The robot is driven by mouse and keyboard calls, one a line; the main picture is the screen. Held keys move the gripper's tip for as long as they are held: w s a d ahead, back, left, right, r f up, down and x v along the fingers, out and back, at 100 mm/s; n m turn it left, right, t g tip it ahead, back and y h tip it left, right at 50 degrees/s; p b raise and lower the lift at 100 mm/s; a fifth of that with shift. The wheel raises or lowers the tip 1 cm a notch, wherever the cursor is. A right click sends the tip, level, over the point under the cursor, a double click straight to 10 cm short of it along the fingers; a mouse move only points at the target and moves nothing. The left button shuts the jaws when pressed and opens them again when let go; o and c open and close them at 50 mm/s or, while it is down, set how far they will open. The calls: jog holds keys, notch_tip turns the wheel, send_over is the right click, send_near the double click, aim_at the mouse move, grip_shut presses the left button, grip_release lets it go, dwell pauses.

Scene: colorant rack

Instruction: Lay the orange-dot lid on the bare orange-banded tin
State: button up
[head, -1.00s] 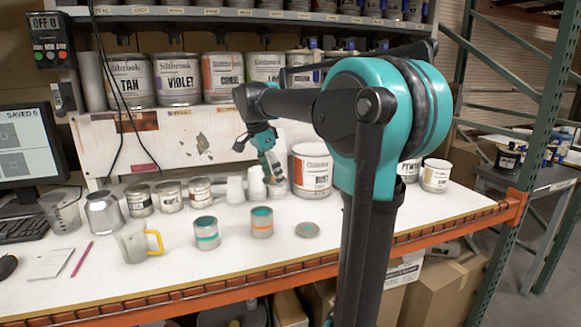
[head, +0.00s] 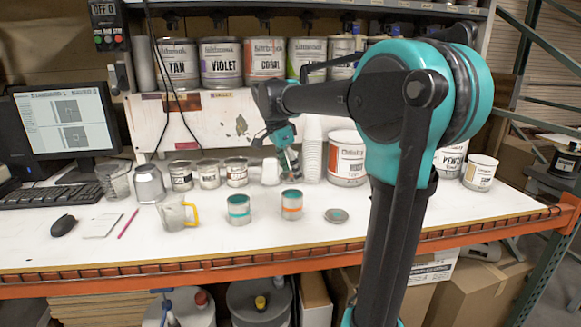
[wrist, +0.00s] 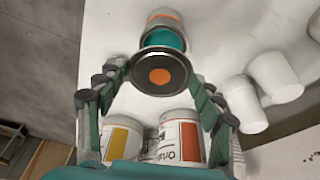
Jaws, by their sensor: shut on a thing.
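My gripper (wrist: 155,105) is shut on the orange-dot lid (wrist: 160,76), a dark round disc with an orange centre held between the fingertips. The bare orange-banded tin (wrist: 165,20) is just beyond the lid in the wrist view, open, with teal inside; the lid covers part of its near edge in the picture. In the head view this tin (head: 292,207) stands upright on the bench, and my gripper (head: 288,163) is above and behind it. I cannot tell the exact gap between lid and tin.
A teal-banded open tin (head: 239,209) stands left of the orange-banded one. A loose lid (head: 336,215) lies to the right. White cups (head: 312,150), small cans (head: 208,175) and a large can (head: 346,160) stand behind. A yellow-handled jug (head: 175,216) is at the left.

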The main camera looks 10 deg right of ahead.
jog(key=shift+f, duration=1.9)
jog(key=shift+f, duration=0.75)
jog(key=o, duration=0.8)
jog(key=shift+o, duration=0.2)
jog(key=shift+r, duration=0.1)
